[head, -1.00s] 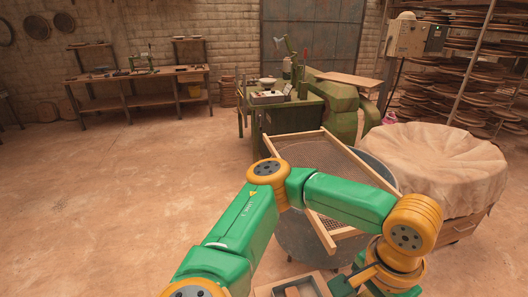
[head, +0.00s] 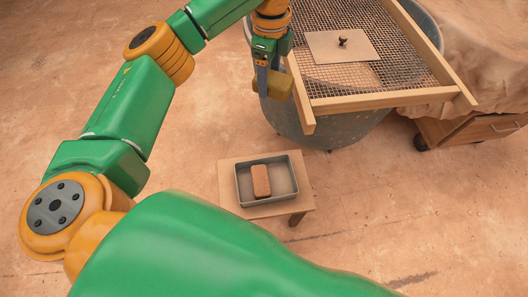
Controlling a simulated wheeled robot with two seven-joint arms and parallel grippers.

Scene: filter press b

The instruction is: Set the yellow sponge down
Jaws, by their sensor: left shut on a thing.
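My left gripper (head: 263,76) is at the top centre of the head view, pointing down. It is shut on the yellow sponge (head: 278,87), a dull yellow block that shows on both sides of the fingers. The sponge is held up in the air, near the left wooden rail of a sieve. I cannot tell exactly how far it is from the rail. My right gripper is not in view.
A low wooden stool (head: 233,211) bears a grey tray (head: 242,187) holding a reddish-brown block (head: 261,181). The wood-framed mesh sieve (head: 400,72) lies over a round grey tub (head: 330,128); a knobbed board (head: 328,48) rests on it. A wooden drawer unit (head: 478,127) stands right.

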